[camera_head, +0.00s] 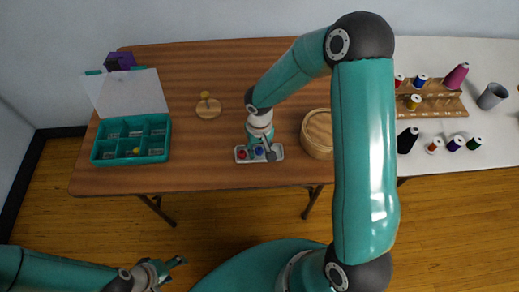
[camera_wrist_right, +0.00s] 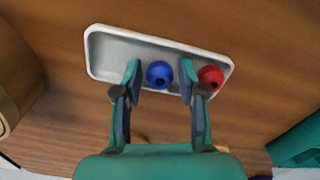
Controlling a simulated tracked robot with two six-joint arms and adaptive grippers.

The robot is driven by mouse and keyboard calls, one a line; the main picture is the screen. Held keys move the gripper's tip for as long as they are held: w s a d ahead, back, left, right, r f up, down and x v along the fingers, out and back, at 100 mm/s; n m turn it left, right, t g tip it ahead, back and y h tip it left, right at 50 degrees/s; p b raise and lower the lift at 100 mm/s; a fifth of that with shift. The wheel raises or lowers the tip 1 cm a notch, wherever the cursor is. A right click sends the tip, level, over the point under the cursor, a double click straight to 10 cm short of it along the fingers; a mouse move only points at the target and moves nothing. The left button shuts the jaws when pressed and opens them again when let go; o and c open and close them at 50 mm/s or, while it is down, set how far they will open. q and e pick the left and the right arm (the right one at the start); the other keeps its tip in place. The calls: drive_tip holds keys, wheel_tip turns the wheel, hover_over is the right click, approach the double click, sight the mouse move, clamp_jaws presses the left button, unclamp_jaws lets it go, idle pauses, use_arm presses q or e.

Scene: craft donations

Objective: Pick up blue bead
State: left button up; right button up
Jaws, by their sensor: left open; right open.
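The blue bead (camera_wrist_right: 159,73) lies in a shallow white tray (camera_wrist_right: 110,62) on the wooden table. It also shows in the head view (camera_head: 259,151). A red bead (camera_wrist_right: 211,76) lies in the tray beside it, just outside one finger. My right gripper (camera_wrist_right: 160,82) is open and points down at the tray, with its fingers on either side of the blue bead. I cannot tell whether the fingers touch the bead. My left gripper (camera_head: 172,267) is open and empty, away from the table at the lower left of the head view.
A teal compartment box (camera_head: 131,157) with a raised lid stands at the left. A wooden stand (camera_head: 208,108) is behind the tray. A round wooden container (camera_head: 317,134) is right of the tray. Thread spools (camera_head: 456,77) and a grey cup (camera_head: 491,95) are on a white table at the right.

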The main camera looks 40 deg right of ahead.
drive_tip(key=c, duration=0.5)
drive_tip(key=shift+r, duration=0.1)
